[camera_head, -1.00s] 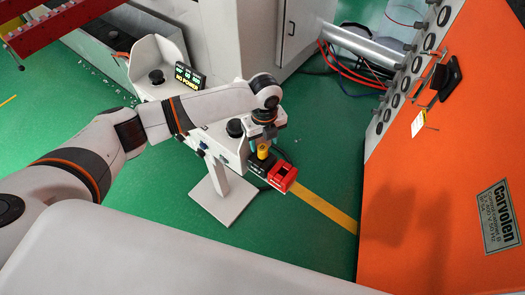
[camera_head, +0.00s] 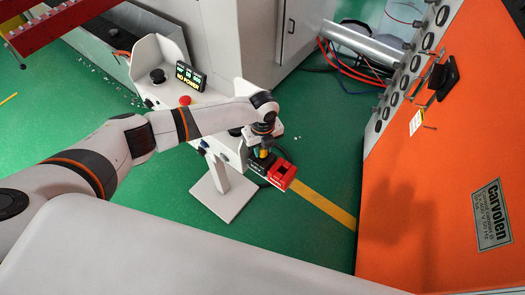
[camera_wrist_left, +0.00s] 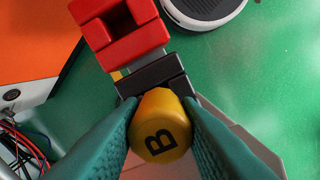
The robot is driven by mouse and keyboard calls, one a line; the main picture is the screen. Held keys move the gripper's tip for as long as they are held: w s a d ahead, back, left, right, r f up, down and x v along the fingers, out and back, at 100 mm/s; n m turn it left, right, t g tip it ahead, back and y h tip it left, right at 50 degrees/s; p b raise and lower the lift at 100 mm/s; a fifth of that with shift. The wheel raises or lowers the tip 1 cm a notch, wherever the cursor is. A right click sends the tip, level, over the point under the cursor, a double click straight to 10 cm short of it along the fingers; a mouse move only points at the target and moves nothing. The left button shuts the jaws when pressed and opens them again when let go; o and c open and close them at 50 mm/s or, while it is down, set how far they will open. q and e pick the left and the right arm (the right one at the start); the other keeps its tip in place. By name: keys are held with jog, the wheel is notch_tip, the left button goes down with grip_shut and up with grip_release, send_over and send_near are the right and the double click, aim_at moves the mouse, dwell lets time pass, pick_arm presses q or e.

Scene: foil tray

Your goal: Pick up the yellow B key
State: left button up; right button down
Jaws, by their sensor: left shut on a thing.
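The yellow key (camera_wrist_left: 160,127) with a black letter B on its round end is between the teal fingers of my left gripper (camera_wrist_left: 158,118) in the left wrist view. Both fingers press on its sides, so the gripper is shut on it. In the head view my left gripper (camera_head: 263,151) points down at the console's front end, and only a little yellow shows between its fingers. The key is right at a black block (camera_wrist_left: 152,73); I cannot tell whether its far end is inside it. My right gripper is not in view.
A red holder (camera_head: 282,175) with a dark opening is beside the black block. The white console (camera_head: 222,110) on a pedestal carries a red button (camera_head: 185,100) and a lit display (camera_head: 190,77). An orange cabinet (camera_head: 450,150) stands at the right. Green floor lies around.

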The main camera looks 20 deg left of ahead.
pick_arm(q)
notch_tip(320, 180, up, 10)
jog(key=shift+f+b, duration=0.1)
jog(key=shift+b, duration=0.8)
notch_tip(320, 180, up, 6)
jog(key=p, duration=0.5)
jog(key=shift+f+p, duration=0.1)
jog(key=shift+p, duration=0.2)
jog(key=p, duration=0.2)
send_near(284, 161)
jog(key=s+r, duration=0.3)
jog(key=shift+s+d+f+b, duration=0.1)
jog(key=shift+d+f+b, duration=0.05)
jog(key=shift+f+b, duration=1.65)
jog(key=shift+d+f+b, duration=0.1)
jog(key=shift+f+b, duration=1.45)
jog(key=shift+f, duration=0.4)
